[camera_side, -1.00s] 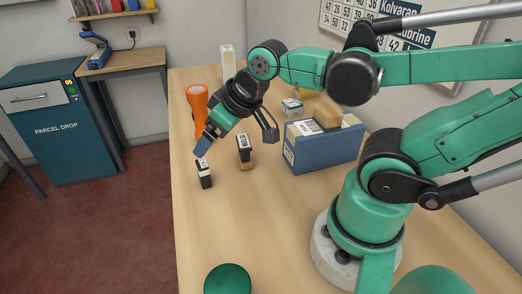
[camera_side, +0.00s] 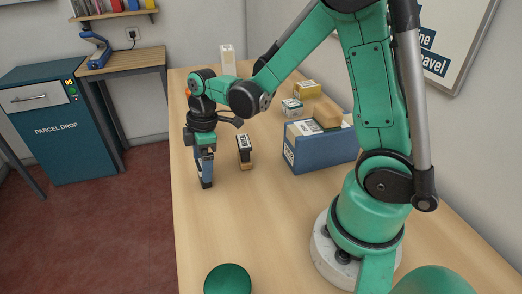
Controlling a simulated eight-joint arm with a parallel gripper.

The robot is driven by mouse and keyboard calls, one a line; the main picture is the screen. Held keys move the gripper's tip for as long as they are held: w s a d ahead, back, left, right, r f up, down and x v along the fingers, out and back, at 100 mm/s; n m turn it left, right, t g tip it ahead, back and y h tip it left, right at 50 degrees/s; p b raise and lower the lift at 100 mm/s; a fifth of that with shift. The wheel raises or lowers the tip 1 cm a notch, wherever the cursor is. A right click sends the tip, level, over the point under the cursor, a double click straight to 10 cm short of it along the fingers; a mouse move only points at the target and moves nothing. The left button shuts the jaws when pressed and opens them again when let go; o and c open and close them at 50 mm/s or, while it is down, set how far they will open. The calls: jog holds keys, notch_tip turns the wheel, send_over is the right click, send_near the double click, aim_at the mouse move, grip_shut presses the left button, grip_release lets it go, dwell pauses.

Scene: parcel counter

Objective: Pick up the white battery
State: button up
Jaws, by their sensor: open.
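The white battery (camera_side: 207,184) is a small upright block with a dark lower part, standing on the counter near its left edge. Its upper part is mostly hidden by my gripper (camera_side: 205,166). My gripper points straight down over it with blue fingers, and its jaws are open. From this side I cannot tell whether the fingers touch the battery. A second small block (camera_side: 244,152), dark with a tan lower part and a white label, stands just right of my gripper.
A blue box (camera_side: 318,152) with a tan block (camera_side: 327,119) on it stands to the right. Small cartons (camera_side: 291,108) and a tall white box (camera_side: 227,60) are farther back. The wooden counter (camera_side: 235,225) is clear in front. A green round thing (camera_side: 228,281) is at the near edge.

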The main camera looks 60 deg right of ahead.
jog(key=shift+w+a+f, duration=0.1)
jog(key=shift+a+f, duration=0.05)
jog(key=shift+f, duration=0.65)
jog(key=shift+w+a+f, duration=0.1)
jog(key=shift+f, duration=0.7)
grip_shut()
